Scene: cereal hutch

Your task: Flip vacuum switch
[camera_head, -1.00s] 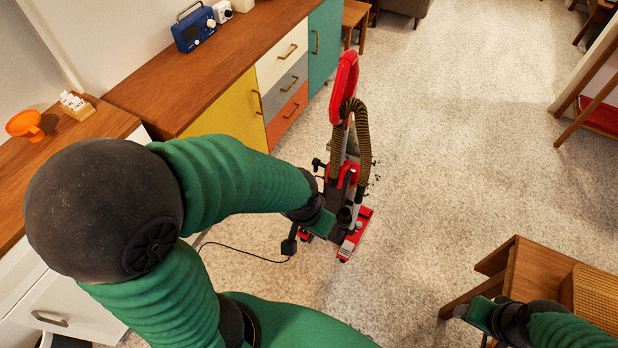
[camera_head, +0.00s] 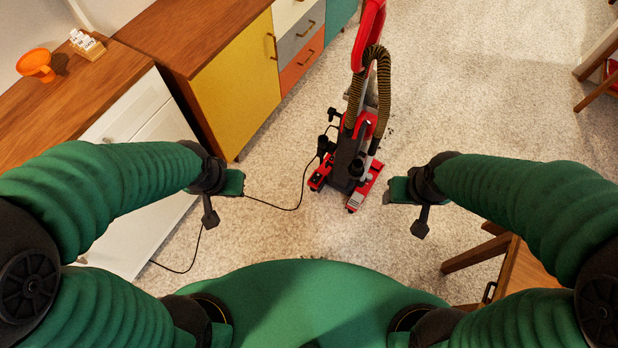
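The red and black upright vacuum (camera_head: 350,170) stands on the carpet ahead of me, its red handle (camera_head: 369,35) rising at the top. A ribbed hose loops at its side and a black cord (camera_head: 290,208) runs from it to the left. The switch cannot be made out at this size. My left gripper (camera_head: 225,197) is left of the vacuum and apart from it. My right gripper (camera_head: 405,204) is right of the vacuum's base and apart from it. Nothing shows in either gripper, but their finger gaps are not clear.
A wooden-topped cabinet with a yellow door (camera_head: 237,95) and a white cabinet (camera_head: 150,150) line the left. An orange bowl (camera_head: 36,65) sits on top. A wooden table (camera_head: 525,270) stands at the lower right. Carpet is clear right of the vacuum.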

